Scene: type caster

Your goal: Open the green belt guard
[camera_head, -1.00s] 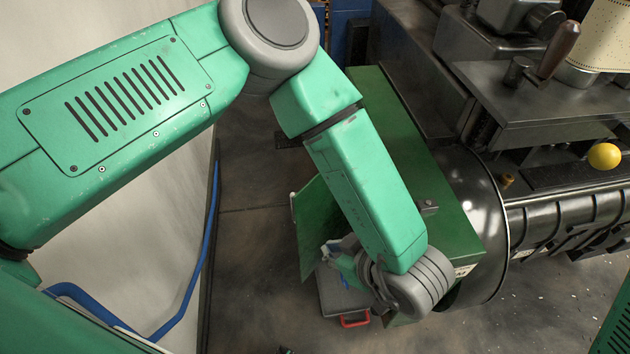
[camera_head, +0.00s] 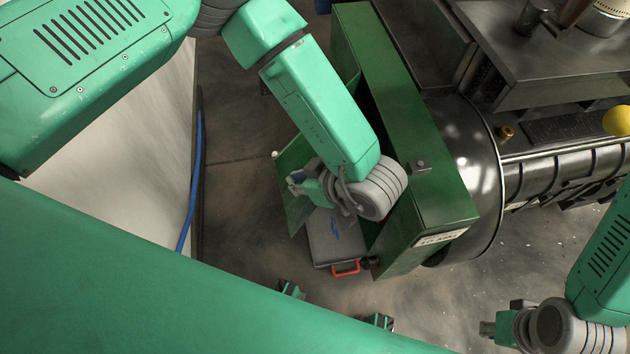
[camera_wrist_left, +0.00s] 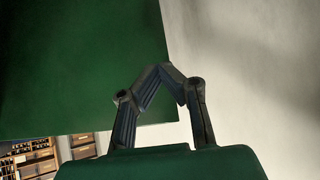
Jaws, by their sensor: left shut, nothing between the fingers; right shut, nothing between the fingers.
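The dark green belt guard (camera_head: 425,165) is a long box in the middle of the head view. Its door panel (camera_head: 291,160) stands swung out to the left at an angle, with a pale knob at its outer edge. My left gripper (camera_head: 294,181) is shut and empty, at the inner side of the panel, between it and the box. In the left wrist view, the shut fingers (camera_wrist_left: 165,75) overlap a broad dark green panel (camera_wrist_left: 75,65); I cannot tell whether they touch it. My right gripper (camera_head: 487,328) is shut and empty at the lower right, away from the guard.
A grey case (camera_head: 335,238) with a red handle stands on the floor below my left wrist. A black cylindrical machine (camera_head: 475,165) adjoins the guard on the right. A yellow ball (camera_head: 617,121) is at the right edge. Floor left of the panel is open.

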